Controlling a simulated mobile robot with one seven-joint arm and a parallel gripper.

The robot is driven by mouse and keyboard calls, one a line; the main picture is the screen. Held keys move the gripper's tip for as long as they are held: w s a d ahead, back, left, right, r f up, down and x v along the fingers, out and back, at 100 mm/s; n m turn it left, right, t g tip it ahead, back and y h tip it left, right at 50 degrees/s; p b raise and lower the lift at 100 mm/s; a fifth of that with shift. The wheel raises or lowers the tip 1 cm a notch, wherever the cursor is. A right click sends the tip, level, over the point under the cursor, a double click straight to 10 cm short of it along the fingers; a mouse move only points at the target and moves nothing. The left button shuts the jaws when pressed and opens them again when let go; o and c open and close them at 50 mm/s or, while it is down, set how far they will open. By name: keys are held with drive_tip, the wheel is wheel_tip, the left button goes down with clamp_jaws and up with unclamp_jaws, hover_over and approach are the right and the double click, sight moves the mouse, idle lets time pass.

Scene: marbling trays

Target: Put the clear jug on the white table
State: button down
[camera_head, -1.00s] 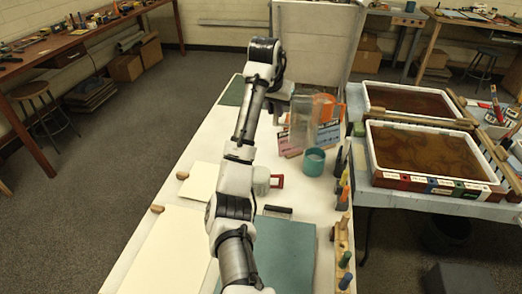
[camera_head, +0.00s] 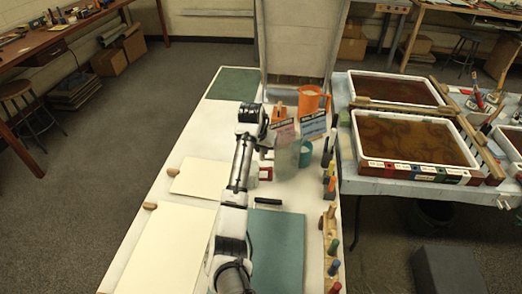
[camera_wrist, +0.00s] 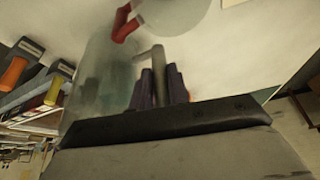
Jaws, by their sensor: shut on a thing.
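The clear jug (camera_head: 287,155) is see-through and looks upright in the head view, near the right side of the white table (camera_head: 205,147). My gripper (camera_head: 271,146) is on its left side. In the wrist view the jug (camera_wrist: 98,62) fills the left, and its greyish handle lies between the two dark fingers of my gripper (camera_wrist: 161,87), which are shut on it. The jug appears above the tabletop, but I cannot tell whether its base touches. My arm hides part of the table.
An orange jug (camera_head: 311,101) stands behind printed cards (camera_head: 313,126). A teal cup (camera_head: 305,153) is right beside the clear jug. A red-handled item (camera_head: 265,174) is close by. Bottles and a wooden rack (camera_head: 331,235) line the right edge. Pale sheets (camera_head: 204,177) lie left, with bare table beyond.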

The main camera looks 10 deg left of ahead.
drive_tip(key=shift+f, duration=1.15)
drive_tip(key=c, duration=1.3)
unclamp_jaws()
drive_tip(key=shift+c, duration=0.2)
drive_tip(key=d+b+v, duration=0.1)
drive_tip(key=b+v, duration=0.2)
drive_tip(key=v, duration=0.9)
drive_tip(key=shift+a, duration=0.45)
